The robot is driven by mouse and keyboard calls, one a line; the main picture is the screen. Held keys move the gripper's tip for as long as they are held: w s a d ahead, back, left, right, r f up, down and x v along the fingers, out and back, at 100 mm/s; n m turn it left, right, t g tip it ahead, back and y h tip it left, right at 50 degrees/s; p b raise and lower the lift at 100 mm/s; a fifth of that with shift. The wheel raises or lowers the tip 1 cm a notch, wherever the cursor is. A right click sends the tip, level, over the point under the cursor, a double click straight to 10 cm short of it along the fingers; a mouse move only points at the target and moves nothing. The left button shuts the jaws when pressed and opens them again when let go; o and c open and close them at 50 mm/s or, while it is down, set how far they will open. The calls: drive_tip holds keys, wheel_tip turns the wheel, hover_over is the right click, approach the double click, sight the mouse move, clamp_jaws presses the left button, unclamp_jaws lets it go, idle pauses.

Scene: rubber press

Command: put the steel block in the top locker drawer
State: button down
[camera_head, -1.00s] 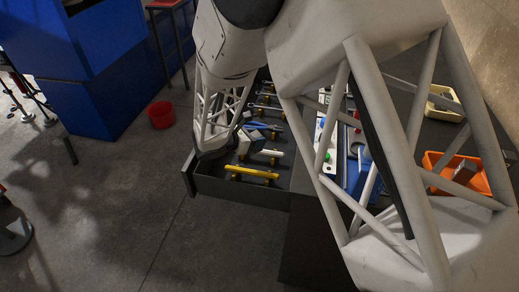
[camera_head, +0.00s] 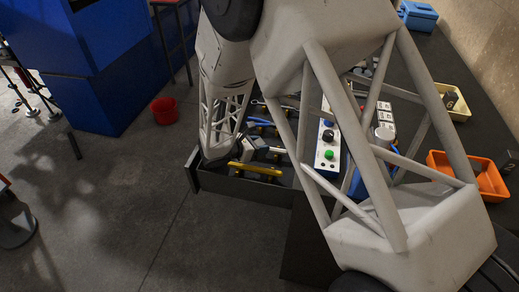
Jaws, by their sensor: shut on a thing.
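The open locker drawer (camera_head: 232,188) is dark, with its front panel toward me. It holds a yellow-handled tool (camera_head: 256,170) and several other tools with blue and yellow parts. My gripper (camera_head: 242,152) is low over the front left of the drawer, mostly hidden by my forearm. It is shut on a small grey shape that looks like the steel block (camera_head: 246,149). I cannot tell whether the block touches the drawer floor or the tools.
A control panel (camera_head: 327,158) with coloured buttons lies on the dark bench behind my arm. An orange tray (camera_head: 490,182), a cream tray (camera_head: 462,112) and a blue box (camera_head: 418,14) stand at right. A red bucket (camera_head: 164,111) is on the open floor at left.

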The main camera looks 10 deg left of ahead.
drive_tip(key=shift+f, duration=0.9)
drive_tip(key=shift+f, duration=0.6)
drive_tip(key=c, duration=0.6)
unclamp_jaws()
drive_tip(key=shift+f, duration=0.1)
drive_tip(key=shift+r, duration=0.55)
drive_tip(key=shift+s+a+r, duration=0.2)
drive_tip(key=shift+s, duration=0.05)
drive_tip(key=v, duration=1.1)
drive_tip(key=shift+r, duration=0.2)
drive_tip(key=shift+a, duration=0.15)
